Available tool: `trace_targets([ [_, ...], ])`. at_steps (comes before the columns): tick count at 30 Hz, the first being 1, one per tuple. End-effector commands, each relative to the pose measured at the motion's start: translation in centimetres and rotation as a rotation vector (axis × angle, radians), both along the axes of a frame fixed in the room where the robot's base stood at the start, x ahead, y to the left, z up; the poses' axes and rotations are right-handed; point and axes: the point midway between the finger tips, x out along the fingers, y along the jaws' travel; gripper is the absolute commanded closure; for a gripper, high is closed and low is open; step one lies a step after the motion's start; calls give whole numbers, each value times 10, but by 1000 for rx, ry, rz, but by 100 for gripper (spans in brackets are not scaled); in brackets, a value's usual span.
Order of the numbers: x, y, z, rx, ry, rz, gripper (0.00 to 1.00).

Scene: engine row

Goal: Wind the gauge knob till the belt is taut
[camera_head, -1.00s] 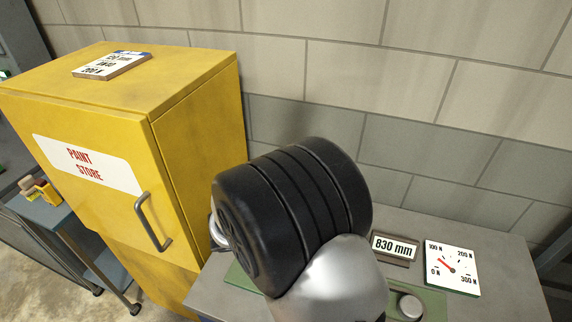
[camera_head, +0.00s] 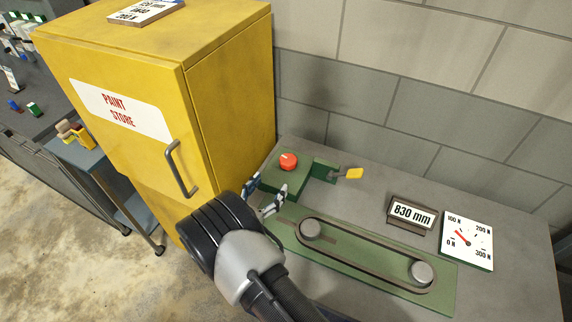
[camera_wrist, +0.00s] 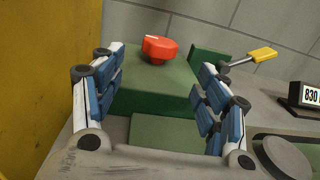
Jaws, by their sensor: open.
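The red knob (camera_head: 288,161) sits on top of a green block (camera_head: 283,178) at the back left of the grey bench. It also shows in the wrist view (camera_wrist: 158,49), ahead of the open jaws. My gripper (camera_head: 262,197) is open and empty, in front of the block and apart from the knob. Its blue-padded fingers (camera_wrist: 160,90) stand on either side of the block in the wrist view. The belt (camera_head: 368,257) loops round two grey pulleys on a green plate (camera_head: 445,293). The dial gauge (camera_head: 467,240) has its red needle between 0 N and 100 N.
A yellow-handled lever (camera_head: 352,174) sticks out right of the green block. An 830 mm sign (camera_head: 411,214) stands beside the gauge. The tall yellow paint store cabinet (camera_head: 150,110) is close on the left.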

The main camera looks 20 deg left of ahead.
Motion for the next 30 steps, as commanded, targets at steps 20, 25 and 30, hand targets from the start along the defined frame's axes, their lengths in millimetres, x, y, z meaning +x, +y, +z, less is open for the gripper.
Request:
trace_targets([
  [20, 108, -16, 0, -1, 1, -1, 32],
  [25, 109, -17, 0, -1, 1, 0, 32],
  [30, 109, -16, 0, -1, 1, 0, 36],
])
